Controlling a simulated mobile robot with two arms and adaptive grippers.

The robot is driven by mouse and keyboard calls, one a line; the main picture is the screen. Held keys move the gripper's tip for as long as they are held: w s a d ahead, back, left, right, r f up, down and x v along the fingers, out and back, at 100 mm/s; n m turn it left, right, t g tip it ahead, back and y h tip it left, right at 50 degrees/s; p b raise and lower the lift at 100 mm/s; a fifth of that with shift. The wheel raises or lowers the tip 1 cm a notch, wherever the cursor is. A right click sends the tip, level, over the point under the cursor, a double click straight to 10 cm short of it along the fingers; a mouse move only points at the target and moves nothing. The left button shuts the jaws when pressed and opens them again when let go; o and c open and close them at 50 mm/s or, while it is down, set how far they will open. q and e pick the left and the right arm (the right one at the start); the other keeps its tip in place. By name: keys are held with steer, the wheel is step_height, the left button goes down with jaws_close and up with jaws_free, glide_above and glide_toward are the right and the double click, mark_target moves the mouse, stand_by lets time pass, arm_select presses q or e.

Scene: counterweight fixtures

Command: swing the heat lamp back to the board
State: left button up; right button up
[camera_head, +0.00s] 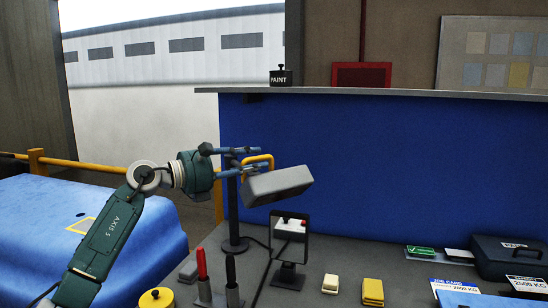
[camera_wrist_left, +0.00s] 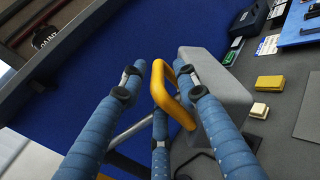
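The heat lamp has a grey box head (camera_head: 278,185) with a yellow handle (camera_head: 258,160), carried by a dark upright post (camera_head: 232,215) on a round base. The head is tilted. My left gripper (camera_head: 236,162) is at the handle, its blue fingers on the lamp's left side. In the left wrist view the yellow handle (camera_wrist_left: 172,98) lies between the spread fingers (camera_wrist_left: 160,85), with a gap to the left finger; the grey head (camera_wrist_left: 222,85) is behind the right finger. My right gripper is not in view.
A blue partition (camera_head: 400,165) stands behind. Red (camera_head: 202,264) and black upright tools stand in front.

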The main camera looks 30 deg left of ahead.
mark_target(266, 156)
arm_select(q)
steer(key=x, duration=0.1)
steer(key=p+x, duration=0.1)
steer(key=x, duration=0.1)
steer(key=r+p+x, duration=0.1)
steer(key=x, duration=0.1)
steer(key=shift+w+d, duration=0.1)
steer(key=shift+d, duration=0.1)
steer(key=shift+w+d+f+p, duration=0.25)
steer(key=shift+w+d+p, duration=0.1)
steer(key=shift+w, duration=0.3)
steer(key=shift+c, duration=0.5)
steer(key=shift+a, duration=0.1)
jaws_close()
